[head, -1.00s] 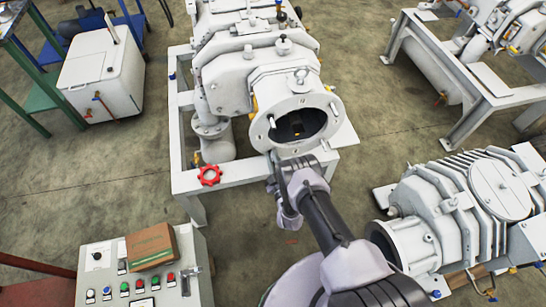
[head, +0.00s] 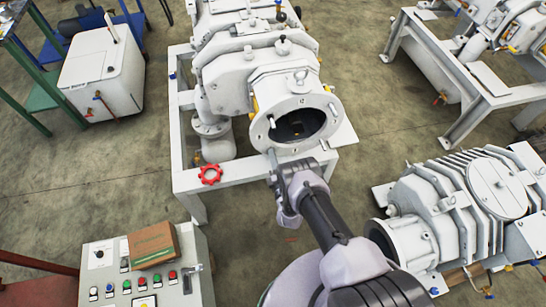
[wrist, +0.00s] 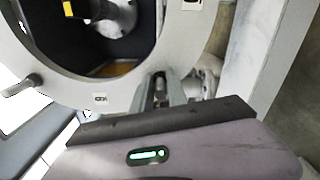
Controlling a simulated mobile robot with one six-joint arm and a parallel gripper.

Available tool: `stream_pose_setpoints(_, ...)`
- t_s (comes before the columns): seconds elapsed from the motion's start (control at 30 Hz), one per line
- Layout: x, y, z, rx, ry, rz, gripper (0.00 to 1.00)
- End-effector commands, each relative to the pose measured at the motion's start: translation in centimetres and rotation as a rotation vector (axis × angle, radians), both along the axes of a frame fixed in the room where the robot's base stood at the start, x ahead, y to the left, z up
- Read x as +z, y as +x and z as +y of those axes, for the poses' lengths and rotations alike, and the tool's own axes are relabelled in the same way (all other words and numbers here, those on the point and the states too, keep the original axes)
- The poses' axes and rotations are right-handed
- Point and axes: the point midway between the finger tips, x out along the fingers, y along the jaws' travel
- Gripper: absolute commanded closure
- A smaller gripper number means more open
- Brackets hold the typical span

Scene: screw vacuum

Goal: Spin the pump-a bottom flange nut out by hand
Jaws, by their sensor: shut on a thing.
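Pump-a is the light grey pump in the middle of the head view, with a round open flange (head: 262,131) facing me. The flange also fills the upper left of the wrist view (wrist: 125,88), with a dark bore. My gripper (head: 273,158) is at the flange's lower edge. In the wrist view my gripper (wrist: 163,88) is shut on a small metal piece at the flange rim, which appears to be the bottom flange nut (wrist: 160,88). The fingers mostly hide it. In the head view the nut cannot be made out. A stud (wrist: 25,84) sticks out at the flange's left.
The white pump frame (head: 240,172) with a red handwheel (head: 210,174) lies just left of my gripper. A control box (head: 110,258) with a cardboard box (head: 152,245) stands lower left. A ribbed pump (head: 440,205) is at the right. Floor is clear between.

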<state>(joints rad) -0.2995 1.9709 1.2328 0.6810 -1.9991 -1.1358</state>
Motion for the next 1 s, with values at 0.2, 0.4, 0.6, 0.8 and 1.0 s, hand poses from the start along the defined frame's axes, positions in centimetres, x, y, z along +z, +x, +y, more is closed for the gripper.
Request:
stream_pose_setpoints(0.2,0.38,0.28,0.11,0.000,-0.191,-0.063,1.00)
stream_pose_setpoints(0.4,0.42,0.27,0.14,-0.001,-0.373,-0.116,1.00)
stream_pose_setpoints(0.6,0.44,0.27,0.17,-0.001,-0.556,-0.169,1.00)
stream_pose_setpoints(0.8,0.45,0.25,0.20,-0.002,-0.739,-0.221,1.00)
stream_pose_setpoints(1.0,0.45,0.24,0.24,-0.003,-0.921,-0.274,1.00)
